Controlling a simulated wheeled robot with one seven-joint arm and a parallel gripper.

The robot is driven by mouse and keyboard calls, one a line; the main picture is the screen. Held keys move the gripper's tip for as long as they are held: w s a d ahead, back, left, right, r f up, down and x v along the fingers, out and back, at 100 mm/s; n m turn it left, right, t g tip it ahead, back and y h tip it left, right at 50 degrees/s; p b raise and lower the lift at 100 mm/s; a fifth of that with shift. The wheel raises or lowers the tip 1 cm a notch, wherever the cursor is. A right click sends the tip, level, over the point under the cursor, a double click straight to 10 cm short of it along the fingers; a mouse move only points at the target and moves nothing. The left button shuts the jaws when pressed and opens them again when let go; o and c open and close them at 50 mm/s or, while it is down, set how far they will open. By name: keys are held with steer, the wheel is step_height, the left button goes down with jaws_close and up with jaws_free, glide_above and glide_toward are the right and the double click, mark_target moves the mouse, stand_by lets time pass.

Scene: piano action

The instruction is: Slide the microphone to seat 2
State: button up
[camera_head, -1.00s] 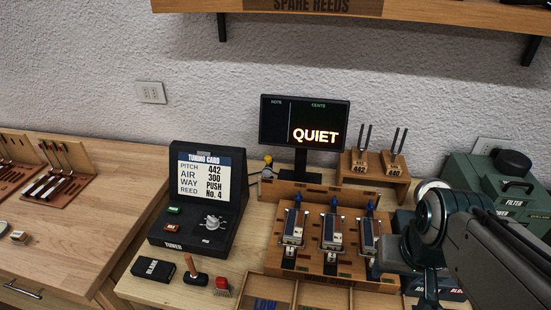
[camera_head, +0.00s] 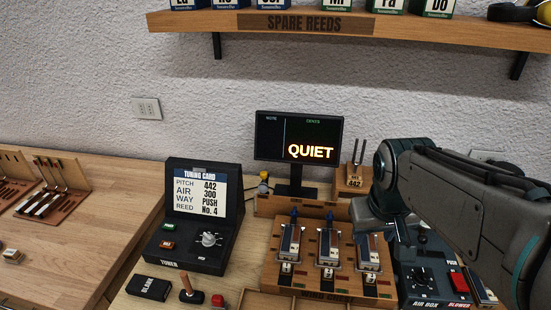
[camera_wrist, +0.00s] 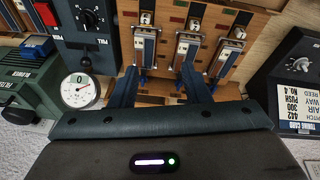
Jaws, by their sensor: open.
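A small yellow-tipped piece on a grey stem (camera_head: 264,178), which looks like the microphone, stands at the left end of the wooden ledge (camera_head: 275,204) behind the reed block in the head view. I do not make it out in the wrist view. My gripper (camera_wrist: 159,72) is open and looks empty, above the block's right-hand side. The arm hides much of it in the head view.
The tuner (camera_head: 196,230) stands left of the block and the QUIET monitor (camera_head: 299,138) behind it. The air box (camera_head: 424,283) and a round gauge (camera_wrist: 80,91) are on the right. A tuning fork stand (camera_head: 356,178) is beside my arm. The spare reeds shelf (camera_head: 260,22) hangs above.

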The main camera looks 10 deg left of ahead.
steer(key=w+a+r+n, duration=0.3)
steer(key=w+a+n, duration=0.1)
steer(key=w+a, duration=0.75)
steer(key=n+y+p, duration=0.2)
steer(key=n+y, duration=0.1)
steer(key=y, duration=0.1)
glide_toward(264, 173)
steer(key=p+x, duration=0.2)
steer(key=x, duration=0.6)
steer(key=shift+w+a+f, duration=0.1)
steer(key=shift+f, duration=0.1)
jaws_close()
